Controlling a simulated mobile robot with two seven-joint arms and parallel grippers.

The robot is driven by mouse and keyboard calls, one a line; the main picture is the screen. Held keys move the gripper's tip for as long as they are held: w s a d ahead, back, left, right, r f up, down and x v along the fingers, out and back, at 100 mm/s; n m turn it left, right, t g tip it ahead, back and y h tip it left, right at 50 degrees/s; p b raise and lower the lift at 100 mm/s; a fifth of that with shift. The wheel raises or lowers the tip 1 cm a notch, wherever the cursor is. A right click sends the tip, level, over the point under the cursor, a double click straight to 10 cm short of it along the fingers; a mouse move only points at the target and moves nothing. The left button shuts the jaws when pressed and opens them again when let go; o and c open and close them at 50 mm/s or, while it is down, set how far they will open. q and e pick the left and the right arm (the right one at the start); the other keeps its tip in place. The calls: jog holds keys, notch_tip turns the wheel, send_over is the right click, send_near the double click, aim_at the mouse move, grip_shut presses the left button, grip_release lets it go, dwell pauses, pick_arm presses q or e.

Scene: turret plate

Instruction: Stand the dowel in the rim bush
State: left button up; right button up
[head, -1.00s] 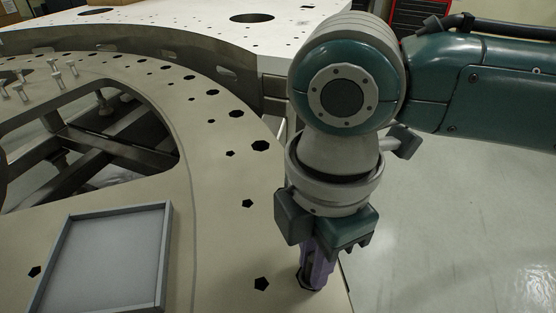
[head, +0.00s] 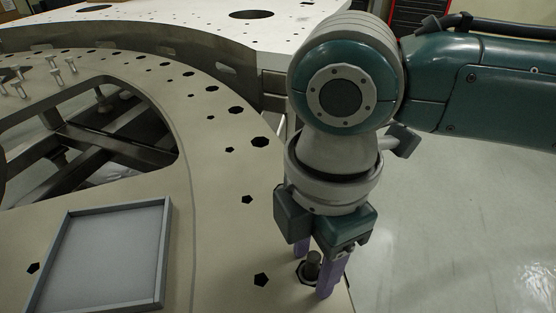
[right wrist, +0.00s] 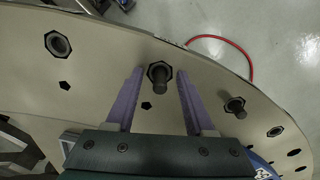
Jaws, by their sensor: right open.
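The grey dowel (head: 312,261) stands upright in the black hexagonal rim bush (head: 302,277) near the plate's outer edge. In the right wrist view the dowel (right wrist: 158,79) stands in the bush (right wrist: 160,65), between the two purple fingers. My right gripper (head: 314,268) is open, pointing down, with a finger on each side of the dowel; gaps show on both sides in the right wrist view (right wrist: 160,74). The dowel's lower end is hidden inside the bush. My left gripper is out of view.
A shallow grey tray (head: 164,262) lies on the pale turret plate (head: 215,215). Another black bush (right wrist: 57,43) sits to the left in the wrist view, and another peg (right wrist: 236,107) stands in a bush to the right. Several small pegs stand at far left.

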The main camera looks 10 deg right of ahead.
aim_at(314, 256)
notch_tip(314, 256, up, 10)
jog(key=shift+p, duration=1)
